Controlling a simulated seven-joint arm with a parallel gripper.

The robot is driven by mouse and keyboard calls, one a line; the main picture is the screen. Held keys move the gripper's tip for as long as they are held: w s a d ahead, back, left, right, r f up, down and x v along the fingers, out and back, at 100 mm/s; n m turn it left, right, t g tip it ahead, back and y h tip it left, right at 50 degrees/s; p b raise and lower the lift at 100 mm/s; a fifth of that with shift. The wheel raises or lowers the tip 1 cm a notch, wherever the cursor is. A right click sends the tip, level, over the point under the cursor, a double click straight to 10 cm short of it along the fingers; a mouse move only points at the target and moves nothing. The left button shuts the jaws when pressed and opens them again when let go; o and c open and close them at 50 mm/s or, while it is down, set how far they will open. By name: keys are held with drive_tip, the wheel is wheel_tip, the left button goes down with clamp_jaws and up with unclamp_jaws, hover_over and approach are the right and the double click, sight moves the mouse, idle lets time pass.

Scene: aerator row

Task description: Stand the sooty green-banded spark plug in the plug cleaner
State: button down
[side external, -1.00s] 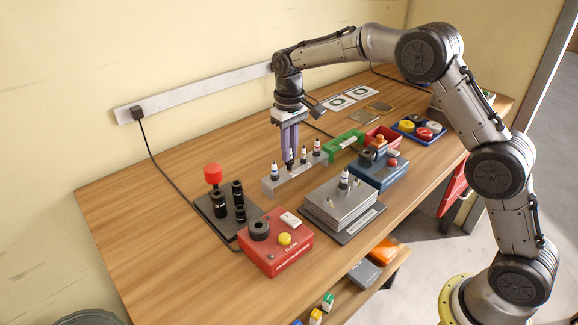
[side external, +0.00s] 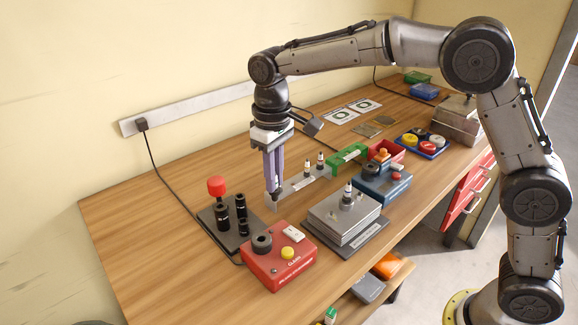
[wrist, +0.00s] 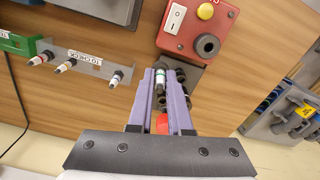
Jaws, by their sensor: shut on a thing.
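My gripper (wrist: 163,76) is shut on a spark plug (wrist: 160,79) with a white body and a green band, seen between the fingertips in the wrist view. In the side view my gripper (side external: 274,198) points down near the left end of the plug rack, and the plug in it is hardly visible. The plug cleaner (side external: 279,266) is a red box marked CLEAN, with a black round socket (side external: 262,243), a white switch and a yellow button. The socket (wrist: 208,45) also shows in the wrist view, up and right of the held plug, apart from it. No plug stands in the socket.
A grey rack (wrist: 85,65) marked TO CHECK holds three other plugs. Black cylinders and a red knob (side external: 216,187) stand on a dark plate left of my gripper. A metal block (side external: 340,216) with an upright plug and a blue box (side external: 382,187) lie to the right.

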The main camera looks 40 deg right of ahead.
drive_tip(key=s+a+r+n, duration=0.2)
drive_tip(key=s+a+r, duration=0.15)
drive_tip(key=a, duration=0.35)
drive_tip(key=shift+s+a+f, duration=0.1)
drive_tip(key=shift+s+f, duration=0.15)
drive_tip(key=shift+f, duration=1.15)
drive_tip(key=shift+s+f, duration=0.2)
drive_tip(key=shift+f, duration=1.2)
drive_tip(key=shift+f, duration=0.8)
drive_tip(key=shift+f, duration=0.35)
drive_tip(key=shift+f, duration=0.3)
drive_tip(key=c, duration=0.8)
unclamp_jaws()
drive_tip(key=shift+o, duration=0.2)
